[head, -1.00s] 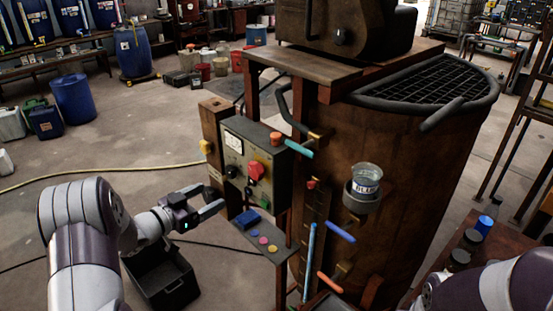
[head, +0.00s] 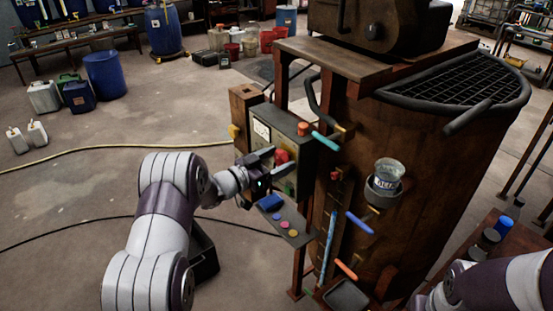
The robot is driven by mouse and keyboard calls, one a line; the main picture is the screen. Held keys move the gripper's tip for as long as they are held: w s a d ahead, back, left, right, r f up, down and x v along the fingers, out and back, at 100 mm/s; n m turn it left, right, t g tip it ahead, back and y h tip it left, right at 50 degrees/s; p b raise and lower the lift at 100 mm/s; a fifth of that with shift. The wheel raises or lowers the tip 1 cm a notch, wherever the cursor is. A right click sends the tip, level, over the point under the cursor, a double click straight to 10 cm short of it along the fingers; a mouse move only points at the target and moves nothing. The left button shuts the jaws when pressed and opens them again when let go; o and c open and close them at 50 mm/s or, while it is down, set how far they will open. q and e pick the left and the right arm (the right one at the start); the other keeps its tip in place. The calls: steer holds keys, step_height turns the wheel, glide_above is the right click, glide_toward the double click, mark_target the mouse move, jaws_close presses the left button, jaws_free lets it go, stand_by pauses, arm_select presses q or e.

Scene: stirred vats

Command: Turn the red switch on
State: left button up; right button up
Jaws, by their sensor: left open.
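The red switch (head: 281,157) is a red knob on the front of the grey control box (head: 300,165), which is fixed to a post beside the brown vat. My left gripper (head: 279,171) is open in front of the box, with its fingers on either side of the red switch in the picture. I cannot tell whether the fingers touch it.
A small shelf (head: 297,238) with a blue block and coloured buttons juts out below the box. The brown vat (head: 425,185) with coloured levers and a glass jar (head: 388,174) stands to the right. A black crate (head: 206,262) is on the floor.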

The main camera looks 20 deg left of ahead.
arm_select(q)
steer(key=c, duration=1)
steer(key=shift+f+m+b, duration=0.2)
steer(key=shift+m+b, duration=0.2)
steer(key=shift+b, duration=0.4)
steer(key=shift+c, duration=0.2)
steer(key=m+b, duration=1.4)
steer(key=b, duration=0.5)
steer(key=shift+f, duration=0.2)
steer(key=shift+r+m+b, duration=0.25)
steer(key=shift+m+b, duration=1.35)
steer(key=shift+b, duration=0.15)
steer(key=o, duration=1)
steer(key=shift+o, duration=0.2)
steer(key=shift+s, duration=0.1)
